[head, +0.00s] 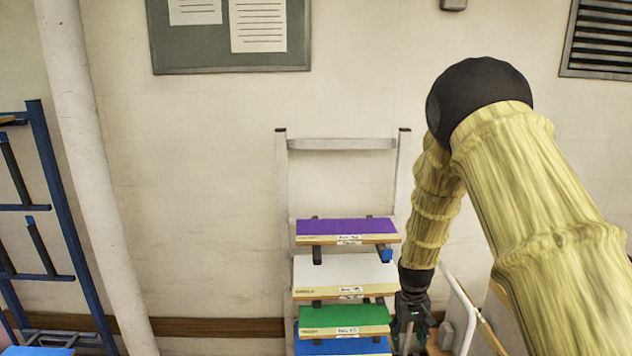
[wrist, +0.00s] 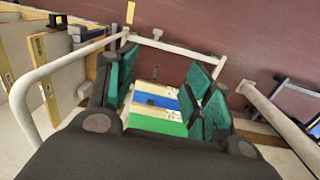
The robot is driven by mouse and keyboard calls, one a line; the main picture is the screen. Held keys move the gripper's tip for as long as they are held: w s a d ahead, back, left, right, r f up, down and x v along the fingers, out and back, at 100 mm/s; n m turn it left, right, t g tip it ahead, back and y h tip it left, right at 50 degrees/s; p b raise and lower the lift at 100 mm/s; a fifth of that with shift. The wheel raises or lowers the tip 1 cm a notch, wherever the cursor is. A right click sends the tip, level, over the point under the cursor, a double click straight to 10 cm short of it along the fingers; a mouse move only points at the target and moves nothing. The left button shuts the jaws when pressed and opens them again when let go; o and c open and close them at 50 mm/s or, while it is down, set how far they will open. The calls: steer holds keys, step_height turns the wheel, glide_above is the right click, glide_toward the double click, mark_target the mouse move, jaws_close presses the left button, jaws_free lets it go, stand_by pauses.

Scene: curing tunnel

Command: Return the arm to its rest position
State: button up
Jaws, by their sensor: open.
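My arm reaches in from the right in the head view and bends down at a black joint. My gripper (head: 408,338) hangs at the lower end of the arm, just right of a rack of coloured boards. In the wrist view my gripper (wrist: 165,95) shows its green-padded fingers spread apart with nothing held between them. Beyond the fingers lie a green board (wrist: 155,124) and a blue board (wrist: 155,97). The fingertips are partly cut off by the lower edge of the head view.
The rack (head: 282,190) holds a purple board (head: 345,227), a white board (head: 340,268), a green board (head: 345,315) and a blue board. A white rail (head: 462,300) stands close right of my gripper. A blue rack (head: 50,180) and white pole (head: 90,150) are left.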

steer(key=s+f+b, duration=0.5)
steer(key=s+f, duration=1.5)
steer(key=f, duration=0.4)
steer(key=s+a+f+b, duration=0.1)
steer(key=s+f, duration=0.4)
steer(key=s, duration=0.7)
steer(key=s+a+f+b, duration=0.1)
steer(key=s+f+b, duration=0.3)
steer(key=s, duration=0.8)
steer(key=shift+f+y, duration=0.3)
steer(key=shift+f, duration=0.05)
